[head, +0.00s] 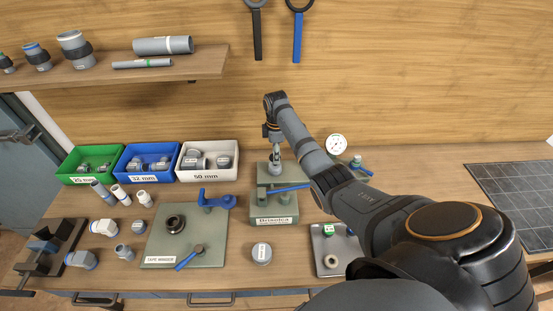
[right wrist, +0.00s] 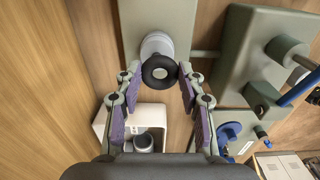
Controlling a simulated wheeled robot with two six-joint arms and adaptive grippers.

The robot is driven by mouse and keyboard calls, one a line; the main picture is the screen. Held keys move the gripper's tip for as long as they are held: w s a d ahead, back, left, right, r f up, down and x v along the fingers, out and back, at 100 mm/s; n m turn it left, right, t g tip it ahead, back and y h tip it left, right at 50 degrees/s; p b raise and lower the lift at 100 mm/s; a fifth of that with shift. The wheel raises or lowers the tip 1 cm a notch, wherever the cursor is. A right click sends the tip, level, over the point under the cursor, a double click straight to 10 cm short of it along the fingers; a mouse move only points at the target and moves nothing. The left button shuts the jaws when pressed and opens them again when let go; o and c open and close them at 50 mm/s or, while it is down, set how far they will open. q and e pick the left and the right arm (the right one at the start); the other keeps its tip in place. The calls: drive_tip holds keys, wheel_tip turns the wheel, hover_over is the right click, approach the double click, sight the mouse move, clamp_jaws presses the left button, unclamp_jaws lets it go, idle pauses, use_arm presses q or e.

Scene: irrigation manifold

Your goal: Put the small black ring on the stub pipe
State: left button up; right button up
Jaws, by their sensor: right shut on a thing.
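The small black ring (right wrist: 159,72) is between the fingertips of my right gripper (right wrist: 160,76), which is shut on it. The grey-white stub pipe (right wrist: 157,43) is right behind the ring in the right wrist view, and grey shows through the ring's hole. I cannot tell whether the ring is around the pipe's end or just in front of it. In the head view, my right gripper (head: 275,150) points down at the stub pipe (head: 275,169) on the green manifold block (head: 273,207). The ring is too small to make out there. My left gripper is not in view.
A blue-handled valve (head: 290,187) is beside the pipe. The white 50 mm bin (head: 207,174) stands left, near blue (head: 148,174) and green (head: 84,178) bins. A green mandrel plate (head: 212,245) is front left; a small tray (head: 352,268) is front right.

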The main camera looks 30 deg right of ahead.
drive_tip(key=shift+w+f, duration=0.1)
drive_tip(key=shift+w+d+f, duration=0.1)
drive_tip(key=shift+f, duration=0.1)
wheel_tip(320, 180, down, 2)
drive_tip(key=shift+f, duration=0.25)
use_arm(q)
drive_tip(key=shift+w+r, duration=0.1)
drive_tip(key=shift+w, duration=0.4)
use_arm(e)
drive_tip(key=shift+f, duration=0.35)
drive_tip(key=o, duration=0.7)
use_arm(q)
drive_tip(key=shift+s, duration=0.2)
use_arm(e)
drive_tip(key=shift+o, duration=0.2)
